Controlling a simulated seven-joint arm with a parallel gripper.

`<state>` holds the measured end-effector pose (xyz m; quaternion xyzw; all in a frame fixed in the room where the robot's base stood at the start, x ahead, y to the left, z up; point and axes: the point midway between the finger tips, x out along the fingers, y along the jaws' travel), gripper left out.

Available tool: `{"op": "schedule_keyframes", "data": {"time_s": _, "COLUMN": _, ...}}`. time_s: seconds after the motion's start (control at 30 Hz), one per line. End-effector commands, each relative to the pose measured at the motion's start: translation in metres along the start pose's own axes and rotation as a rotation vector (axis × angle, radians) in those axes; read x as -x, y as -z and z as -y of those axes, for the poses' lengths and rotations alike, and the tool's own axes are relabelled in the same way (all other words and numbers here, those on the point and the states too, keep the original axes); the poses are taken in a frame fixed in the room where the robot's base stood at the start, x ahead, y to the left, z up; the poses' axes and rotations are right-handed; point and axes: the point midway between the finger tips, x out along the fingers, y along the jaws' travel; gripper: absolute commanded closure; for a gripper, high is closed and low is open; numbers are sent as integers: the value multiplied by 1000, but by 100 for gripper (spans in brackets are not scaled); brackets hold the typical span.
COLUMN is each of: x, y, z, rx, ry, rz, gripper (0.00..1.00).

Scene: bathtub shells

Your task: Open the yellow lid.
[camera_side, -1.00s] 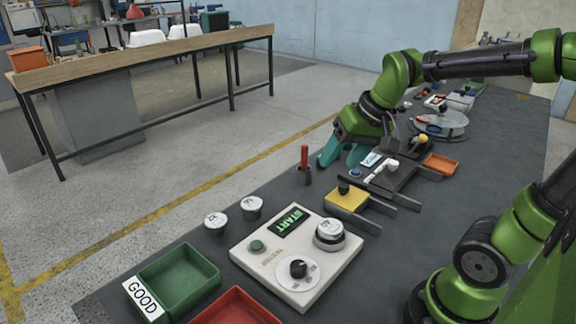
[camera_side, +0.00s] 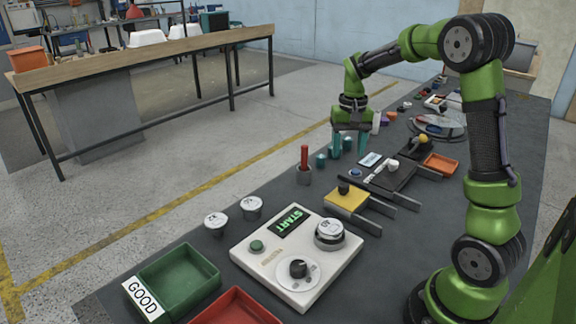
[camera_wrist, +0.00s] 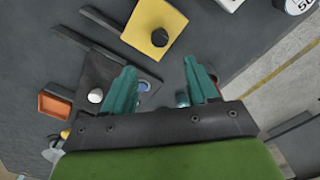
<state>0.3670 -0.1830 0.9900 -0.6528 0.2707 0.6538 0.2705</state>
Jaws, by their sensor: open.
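The yellow lid (camera_side: 346,200) is a flat square with a black knob (camera_side: 344,188) on top. It sits on dark rails in the middle of the table, behind the white START panel. It also shows at the top of the wrist view (camera_wrist: 153,28), with its black knob (camera_wrist: 159,37). My gripper (camera_side: 354,150) is above the table, behind the yellow lid and apart from it, pointing down. Its teal fingers also show in the wrist view (camera_wrist: 160,85), spread apart with nothing held between them. Whether the lid covers anything is hidden.
A red-handled tool stands in a grey holder (camera_side: 304,177) left of the lid. The white panel (camera_side: 297,258) and green tray (camera_side: 180,280) are in front. A dark block with a white handle (camera_side: 386,172) and an orange tray (camera_side: 440,164) are behind.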

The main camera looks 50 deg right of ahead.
Motion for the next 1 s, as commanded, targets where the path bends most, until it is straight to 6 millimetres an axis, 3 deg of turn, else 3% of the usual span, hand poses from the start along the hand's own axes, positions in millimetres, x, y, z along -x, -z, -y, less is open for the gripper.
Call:
{"op": "schedule_keyframes", "data": {"time_s": 0.3, "x": -70, "y": -1, "z": 0, "rx": 1, "ry": -1, "rz": 4, "gripper": 42}}
{"op": "schedule_keyframes", "data": {"time_s": 0.5, "x": -97, "y": 0, "z": 0, "rx": -1, "ry": -1, "rz": 2, "gripper": 42}}
{"op": "schedule_keyframes", "data": {"time_s": 0.93, "x": -107, "y": 0, "z": 0, "rx": 0, "ry": 1, "rz": -2, "gripper": 42}}
{"op": "schedule_keyframes", "data": {"time_s": 1.0, "x": -107, "y": 0, "z": 1, "rx": 0, "ry": 1, "rz": -1, "gripper": 51}}
